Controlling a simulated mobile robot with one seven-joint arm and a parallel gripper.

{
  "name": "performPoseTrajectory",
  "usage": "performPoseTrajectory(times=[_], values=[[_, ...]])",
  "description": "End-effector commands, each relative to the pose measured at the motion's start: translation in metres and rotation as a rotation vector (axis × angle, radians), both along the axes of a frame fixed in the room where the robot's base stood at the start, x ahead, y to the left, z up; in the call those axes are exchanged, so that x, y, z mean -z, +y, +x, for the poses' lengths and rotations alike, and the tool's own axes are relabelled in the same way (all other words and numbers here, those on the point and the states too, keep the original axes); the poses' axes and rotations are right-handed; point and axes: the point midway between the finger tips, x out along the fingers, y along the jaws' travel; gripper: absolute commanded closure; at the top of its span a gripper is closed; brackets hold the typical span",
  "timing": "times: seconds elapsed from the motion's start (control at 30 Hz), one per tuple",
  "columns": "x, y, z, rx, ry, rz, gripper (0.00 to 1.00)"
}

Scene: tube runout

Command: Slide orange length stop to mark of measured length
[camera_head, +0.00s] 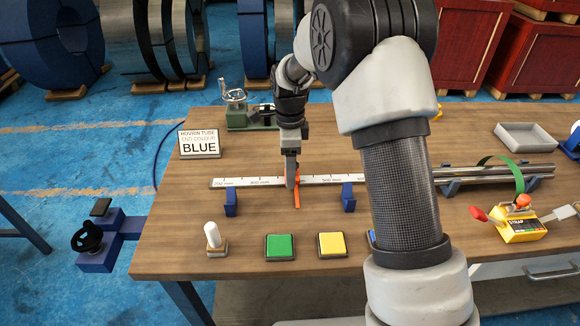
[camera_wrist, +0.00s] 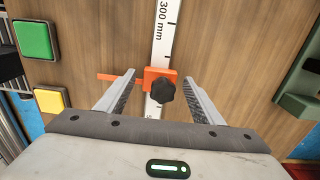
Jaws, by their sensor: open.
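The orange length stop (camera_wrist: 150,77) sits on the white ruler (camera_wrist: 161,40), with a black knob (camera_wrist: 161,91) on it and a thin orange arm reaching left in the wrist view. My gripper (camera_wrist: 158,92) is open, with one finger on each side of the stop's knob. Gaps show between the fingers and the knob. My gripper (camera_head: 291,172) also shows over the ruler in the head view.
Blue supports (camera_head: 231,204) stand in front of the ruler. A green pad (camera_head: 280,247), a yellow pad (camera_head: 332,244) and a white-topped stamp (camera_head: 213,238) are near the front edge. A sign (camera_head: 199,143) reads BLUE. Metal tubes (camera_head: 480,172) lie at right.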

Motion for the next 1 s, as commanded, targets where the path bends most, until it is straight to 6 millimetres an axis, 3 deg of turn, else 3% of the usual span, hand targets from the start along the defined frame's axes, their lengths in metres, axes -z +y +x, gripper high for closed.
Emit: performPoseTrajectory(times=[0.23,0.7,1.0], values=[[-0.022,0.001,0.001,-0.001,-0.004,0.001,0.39],[-0.134,0.000,0.001,0.000,-0.003,0.000,0.39],[-0.171,0.000,0.000,0.000,0.000,0.000,0.39]])
